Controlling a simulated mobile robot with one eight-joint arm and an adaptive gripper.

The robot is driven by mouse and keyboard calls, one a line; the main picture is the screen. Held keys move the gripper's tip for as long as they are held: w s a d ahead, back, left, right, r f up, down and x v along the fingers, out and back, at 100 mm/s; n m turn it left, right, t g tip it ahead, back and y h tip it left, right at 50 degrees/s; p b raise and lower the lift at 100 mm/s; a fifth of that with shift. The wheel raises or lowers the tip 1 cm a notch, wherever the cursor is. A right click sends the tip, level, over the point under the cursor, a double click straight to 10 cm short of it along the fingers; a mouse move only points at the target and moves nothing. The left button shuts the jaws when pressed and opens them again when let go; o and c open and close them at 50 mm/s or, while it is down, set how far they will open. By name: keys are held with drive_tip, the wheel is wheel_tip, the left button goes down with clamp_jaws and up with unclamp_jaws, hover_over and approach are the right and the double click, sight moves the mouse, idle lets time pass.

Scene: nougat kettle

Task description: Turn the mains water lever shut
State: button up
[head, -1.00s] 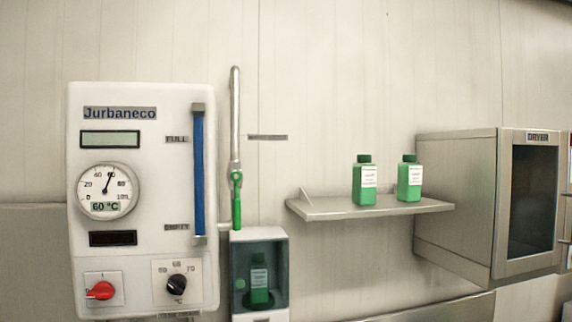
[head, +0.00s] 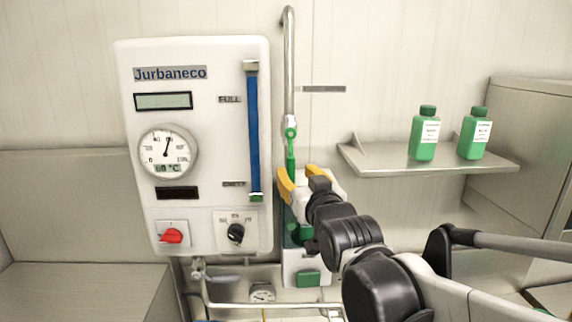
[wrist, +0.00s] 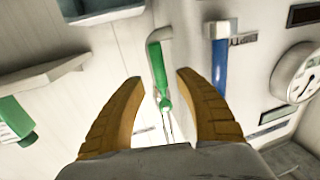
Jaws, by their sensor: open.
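The green water lever (head: 291,158) hangs straight down, in line with the metal pipe (head: 289,70) above it, beside the white Jurbaneco panel. My gripper (head: 298,171) has its yellow fingers spread in front of the wall at the lever's lower end. In the wrist view, which is turned upside down, the lever (wrist: 157,66) shows in the gap between the open fingers (wrist: 160,77). I cannot tell whether either finger touches it. The gripper hides the lever's lowest part in the head view.
The white panel (head: 200,105) with its blue level tube (head: 253,130) stands close left of the lever. A dispenser box (head: 290,262) is below, partly hidden by my arm. A shelf (head: 400,168) with two green bottles is to the right. Pipes run underneath.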

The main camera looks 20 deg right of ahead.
sight(292, 168)
drive_tip(key=shift+w, duration=2.35)
clamp_jaws()
